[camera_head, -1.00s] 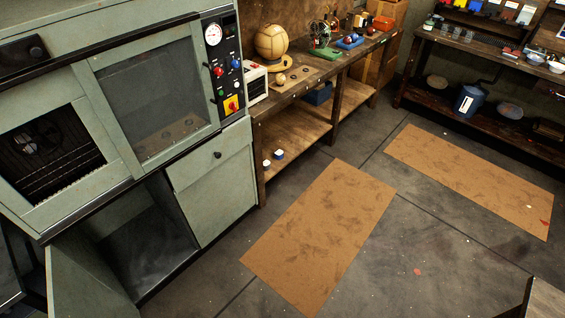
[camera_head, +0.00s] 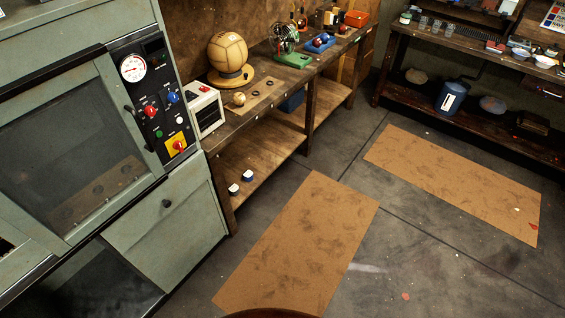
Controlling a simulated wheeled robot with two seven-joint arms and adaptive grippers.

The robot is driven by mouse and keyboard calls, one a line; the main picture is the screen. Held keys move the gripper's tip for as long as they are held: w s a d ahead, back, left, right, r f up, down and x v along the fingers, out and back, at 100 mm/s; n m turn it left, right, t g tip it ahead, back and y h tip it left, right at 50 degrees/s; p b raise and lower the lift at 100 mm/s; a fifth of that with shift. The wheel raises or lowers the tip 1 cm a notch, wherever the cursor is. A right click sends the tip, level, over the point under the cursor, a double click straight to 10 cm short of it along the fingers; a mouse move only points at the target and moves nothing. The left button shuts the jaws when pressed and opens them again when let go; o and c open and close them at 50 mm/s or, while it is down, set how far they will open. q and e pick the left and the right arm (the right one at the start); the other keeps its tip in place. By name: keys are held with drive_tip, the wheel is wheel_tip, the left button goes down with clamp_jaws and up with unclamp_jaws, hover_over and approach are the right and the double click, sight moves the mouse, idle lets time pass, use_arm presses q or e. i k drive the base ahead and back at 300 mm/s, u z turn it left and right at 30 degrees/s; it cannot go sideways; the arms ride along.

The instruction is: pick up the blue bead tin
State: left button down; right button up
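Two small round tins with white tops stand on the lower shelf of the wooden workbench, near its front left corner. The one farther back, a blue-sided tin (camera_head: 247,176), looks like the blue bead tin, though it is small in view. The other, a darker tin (camera_head: 233,189), stands just in front and to the left of it, a small gap apart. Neither of my grippers is in view.
A grey-green oven cabinet (camera_head: 165,225) stands left of the workbench (camera_head: 265,150). A stitched ball (camera_head: 228,53) sits on the bench top. Brown mats (camera_head: 300,245) lie on the floor. A blue jug (camera_head: 452,97) stands under the right-hand bench. Open floor lies between.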

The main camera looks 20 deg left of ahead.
sight(248, 174)
drive_tip(key=u, duration=0.05)
drive_tip(key=i, duration=0.95)
drive_tip(key=u, duration=0.9)
drive_tip(key=i, duration=0.7)
drive_tip(key=u, duration=1.05)
drive_tip(key=i, duration=0.25)
drive_tip(key=u, duration=0.25)
